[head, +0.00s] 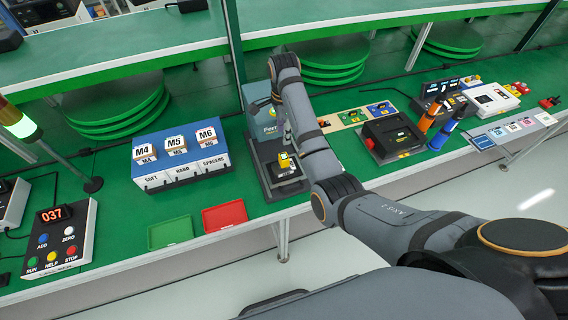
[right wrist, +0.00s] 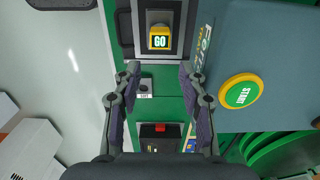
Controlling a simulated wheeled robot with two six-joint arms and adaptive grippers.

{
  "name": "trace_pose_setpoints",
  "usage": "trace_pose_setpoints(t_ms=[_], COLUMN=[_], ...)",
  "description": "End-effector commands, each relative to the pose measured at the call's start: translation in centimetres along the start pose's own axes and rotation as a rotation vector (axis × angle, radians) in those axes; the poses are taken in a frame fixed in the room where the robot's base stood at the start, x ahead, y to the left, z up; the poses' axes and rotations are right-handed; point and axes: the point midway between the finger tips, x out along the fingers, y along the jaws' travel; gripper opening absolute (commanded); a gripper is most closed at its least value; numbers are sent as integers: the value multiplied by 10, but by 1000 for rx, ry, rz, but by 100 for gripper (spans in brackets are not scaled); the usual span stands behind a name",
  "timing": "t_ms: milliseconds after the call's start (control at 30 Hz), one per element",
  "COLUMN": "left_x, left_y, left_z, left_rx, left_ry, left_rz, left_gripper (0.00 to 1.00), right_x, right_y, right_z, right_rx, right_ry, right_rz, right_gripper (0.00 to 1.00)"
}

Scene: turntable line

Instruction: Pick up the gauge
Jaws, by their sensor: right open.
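The gauge appears to be the small yellow block with a green GO face (right wrist: 159,38). It sits on a dark plate of the grey station and also shows as a yellow block in the head view (head: 285,161). My right gripper (right wrist: 158,78) is open, its two dark fingers apart with nothing held between them. In the right wrist view the block lies beyond the fingertips, apart from them. In the head view my right gripper (head: 288,135) hangs just above the block, partly hidden by my arm. My left gripper is not in view.
A grey-blue box with a yellow-green START button (right wrist: 240,93) stands close beside my right gripper. A small grey block (right wrist: 146,88) shows between the fingers. A blue bin rack (head: 180,155), green tray (head: 170,232) and red tray (head: 225,216) are to the left.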

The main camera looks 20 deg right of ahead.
Motion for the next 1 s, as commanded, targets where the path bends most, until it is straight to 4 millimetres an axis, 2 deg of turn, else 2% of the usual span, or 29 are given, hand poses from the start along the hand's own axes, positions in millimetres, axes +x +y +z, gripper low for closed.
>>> trace_pose_setpoints(t_ms=[33, 233, 500, 800, 1000], left_x=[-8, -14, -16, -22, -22], left_y=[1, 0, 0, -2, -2], left_z=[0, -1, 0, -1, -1], left_rx=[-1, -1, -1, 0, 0], left_ry=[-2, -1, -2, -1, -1], left_rz=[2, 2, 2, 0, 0], left_gripper=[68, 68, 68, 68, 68], right_x=[11, 49, 63, 114, 122], right_y=[2, 1, 1, 1, 1], right_z=[0, 0, 0, -1, 0], right_rx=[0, -1, -1, -2, -1], right_ry=[0, 0, 0, 0, 0], right_rz=[8, 4, 3, 3, 0], right_gripper=[42, 42, 42, 42, 42])
